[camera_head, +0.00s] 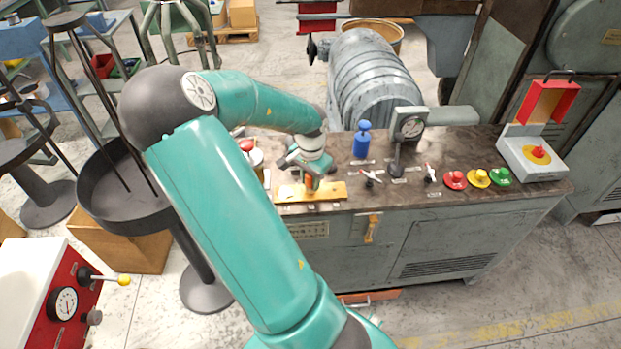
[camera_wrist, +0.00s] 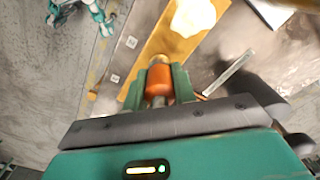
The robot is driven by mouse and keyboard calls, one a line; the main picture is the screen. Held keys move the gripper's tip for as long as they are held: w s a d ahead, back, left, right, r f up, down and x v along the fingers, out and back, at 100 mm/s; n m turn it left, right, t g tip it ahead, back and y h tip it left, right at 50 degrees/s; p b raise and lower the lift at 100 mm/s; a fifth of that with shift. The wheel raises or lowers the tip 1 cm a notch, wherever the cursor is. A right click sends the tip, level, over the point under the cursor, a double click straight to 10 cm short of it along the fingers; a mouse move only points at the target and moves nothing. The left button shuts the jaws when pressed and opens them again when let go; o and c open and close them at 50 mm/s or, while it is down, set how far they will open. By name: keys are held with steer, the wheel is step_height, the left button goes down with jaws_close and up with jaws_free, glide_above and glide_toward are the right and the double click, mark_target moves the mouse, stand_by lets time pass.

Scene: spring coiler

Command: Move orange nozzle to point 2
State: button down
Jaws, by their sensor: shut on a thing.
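My gripper (camera_head: 309,178) is over the yellow plate (camera_head: 333,192) at the left end of the dark bench top. In the wrist view my gripper (camera_wrist: 159,80) has its two green fingers closed on the orange nozzle (camera_wrist: 158,84), a short orange cylinder. The nozzle (camera_head: 309,184) is mostly hidden by the gripper in the head view. The yellow plate also shows in the wrist view (camera_wrist: 168,42), just beyond the fingers. I cannot tell whether the nozzle touches the plate. Small white tags (camera_wrist: 131,42) lie along the bench edge; their numbers are unreadable.
A blue bottle-shaped piece (camera_head: 362,140) and a grey gauge stand (camera_head: 408,128) stand behind and right of the plate. A round dark tray (camera_head: 118,190) stands left.

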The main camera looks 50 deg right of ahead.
steer(key=shift+f, duration=0.25)
steer(key=c, duration=1.1)
jaws_free()
steer(key=shift+o, duration=0.2)
step_height(320, 180, up, 27)
stand_by(0.3)
steer(key=shift+f, duration=0.15)
stand_by(0.6)
